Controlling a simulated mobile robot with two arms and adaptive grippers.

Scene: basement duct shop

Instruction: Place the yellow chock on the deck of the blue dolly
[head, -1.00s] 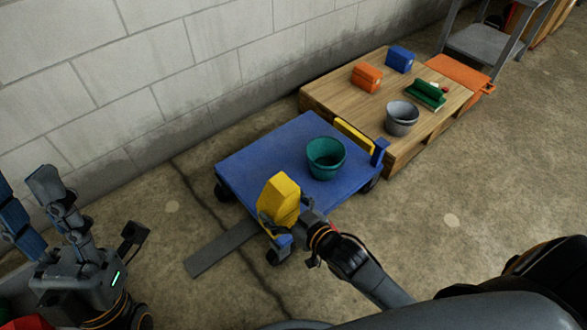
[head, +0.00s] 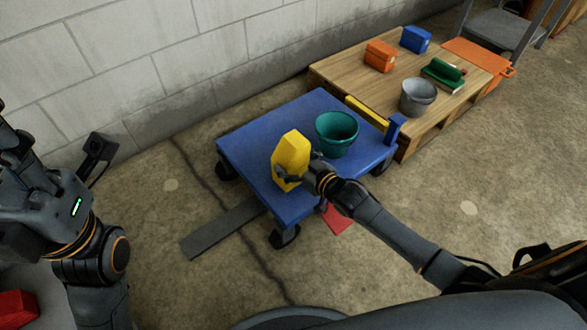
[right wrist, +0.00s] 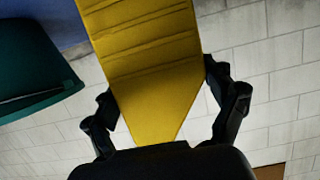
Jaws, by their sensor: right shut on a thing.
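The yellow chock (head: 292,154) is in my right gripper (head: 300,176), which is shut on it. In the head view the chock stands in front of the blue dolly's deck (head: 250,138), left of the teal bucket. Whether it touches the deck, I cannot tell. In the right wrist view the chock (right wrist: 145,55) fills the middle, between the two fingers of my right gripper (right wrist: 165,105). My left gripper is at the left edge of the head view, cut off by the frame, and its fingertips are hard to make out.
A teal bucket (head: 337,133) stands on the deck beside the chock. A yellow bar (head: 367,113) lies along the deck's far right edge. A pallet (head: 340,77) beyond holds boxes and a grey bucket (head: 418,97). A grey strip (head: 222,229) and a red piece (head: 337,219) are on the floor.

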